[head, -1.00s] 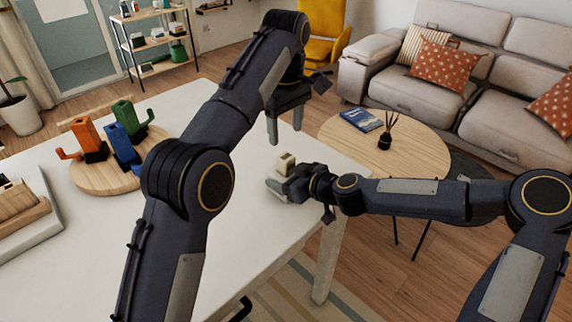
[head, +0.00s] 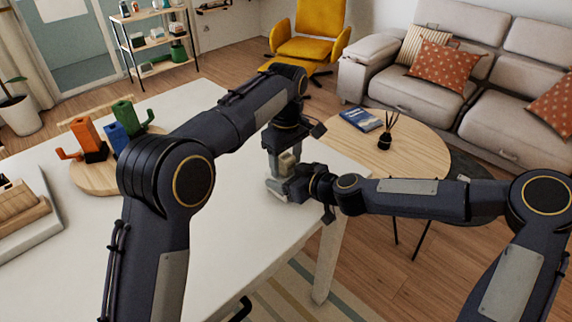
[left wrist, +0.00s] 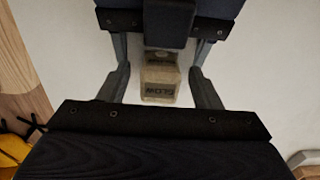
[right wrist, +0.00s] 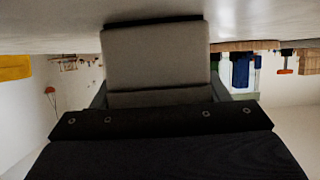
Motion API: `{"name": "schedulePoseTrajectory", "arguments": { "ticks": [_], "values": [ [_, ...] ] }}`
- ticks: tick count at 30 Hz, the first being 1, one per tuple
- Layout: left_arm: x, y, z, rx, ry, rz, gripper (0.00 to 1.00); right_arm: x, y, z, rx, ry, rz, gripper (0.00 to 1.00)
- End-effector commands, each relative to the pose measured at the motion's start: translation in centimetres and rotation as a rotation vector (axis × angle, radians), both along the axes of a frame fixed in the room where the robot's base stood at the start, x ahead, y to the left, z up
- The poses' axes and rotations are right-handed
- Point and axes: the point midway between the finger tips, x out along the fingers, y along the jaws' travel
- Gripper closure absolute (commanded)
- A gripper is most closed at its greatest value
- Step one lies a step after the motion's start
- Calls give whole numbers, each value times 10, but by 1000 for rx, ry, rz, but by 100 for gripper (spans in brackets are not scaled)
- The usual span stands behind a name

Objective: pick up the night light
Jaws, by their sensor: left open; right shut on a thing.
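The night light (head: 286,161) is a small beige block near the right edge of the white table. My right gripper (head: 279,184) is shut on it from the side. In the right wrist view the night light (right wrist: 155,60) shows large and pale between the fingers. My left gripper (head: 283,166) points down over it, open. In the left wrist view the night light (left wrist: 160,86), with dark lettering, lies between the open left fingers, with gaps on both sides. My right gripper shows at the top of that view. I cannot tell whether the night light touches the table.
The white table (head: 235,225) is clear in front. A round wooden board (head: 92,180) with orange, blue and green pieces stands at the left, near a tray (head: 40,236) of wooden parts. A round coffee table (head: 425,152) with a book and reed diffuser stands beyond.

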Motion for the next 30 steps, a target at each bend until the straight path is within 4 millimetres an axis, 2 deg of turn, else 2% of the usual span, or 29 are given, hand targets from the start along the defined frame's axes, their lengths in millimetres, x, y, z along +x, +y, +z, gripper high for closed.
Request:
{"name": "schedulePoseTrajectory", "arguments": {
  "ticks": [2, 14, 23, 26, 30],
  "values": [
    [0, 0, 0, 0, 0, 0, 42, 0, 0, 1, 1, -1, 0, 66],
    [0, 0, 0, 0, 0, 0, 93, 0, 0, 1, 1, -1, 0, 66],
    [0, 0, 6, -1, -2, -1, 93, 0, 0, 1, 1, -1, 0, 66],
    [1, -1, 19, -3, -4, -1, 93, 0, 0, 1, 1, -1, 0, 66],
    [1, -1, 49, -3, -6, 0, 93, 0, 0, 0, 1, -1, 0, 66]
  ]
}}
